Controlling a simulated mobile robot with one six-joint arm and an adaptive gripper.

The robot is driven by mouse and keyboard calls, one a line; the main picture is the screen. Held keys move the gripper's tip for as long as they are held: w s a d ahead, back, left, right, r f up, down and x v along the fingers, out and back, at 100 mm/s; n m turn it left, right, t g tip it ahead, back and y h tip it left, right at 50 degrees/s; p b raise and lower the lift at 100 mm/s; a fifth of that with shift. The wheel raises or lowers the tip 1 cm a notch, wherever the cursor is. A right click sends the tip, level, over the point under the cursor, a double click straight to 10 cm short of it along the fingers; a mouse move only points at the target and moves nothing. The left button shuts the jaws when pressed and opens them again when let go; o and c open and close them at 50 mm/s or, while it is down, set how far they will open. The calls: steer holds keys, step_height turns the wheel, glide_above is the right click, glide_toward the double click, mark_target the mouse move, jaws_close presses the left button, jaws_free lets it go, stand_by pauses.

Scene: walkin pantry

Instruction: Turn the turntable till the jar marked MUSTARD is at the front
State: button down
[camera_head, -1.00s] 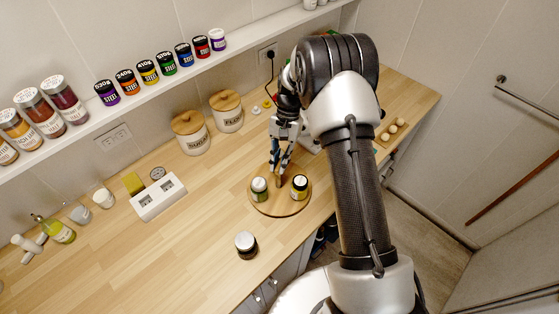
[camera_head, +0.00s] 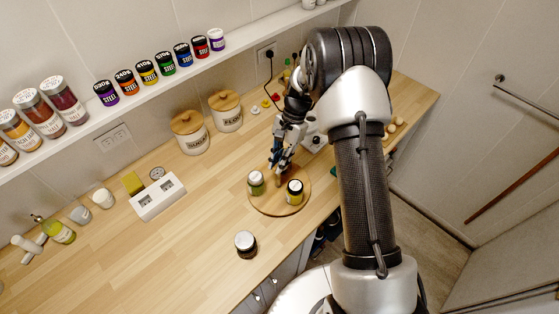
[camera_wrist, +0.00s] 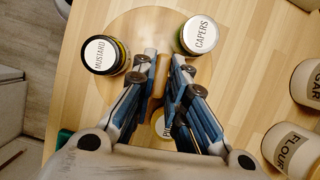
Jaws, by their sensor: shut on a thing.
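The round wooden turntable (camera_head: 274,208) lies on the counter and also shows in the wrist view (camera_wrist: 146,24). The MUSTARD jar (camera_wrist: 105,55), with a white lid and yellow body, stands on it; in the head view it is the right jar (camera_head: 295,192). The CAPERS jar (camera_wrist: 198,36), green, is the left one (camera_head: 256,183).
A dark jar with a pale lid (camera_head: 246,244) stands on the counter, off the turntable, near the front edge. FLOUR (camera_head: 227,112) and sugar (camera_head: 190,132) canisters stand at the back. A white box (camera_head: 158,197) sits left. The counter between is clear.

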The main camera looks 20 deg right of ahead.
stand_by(0.4)
steer(key=c, duration=1.6)
jaws_free()
steer(key=v, duration=1.2)
steer(key=shift+a, duration=0.1)
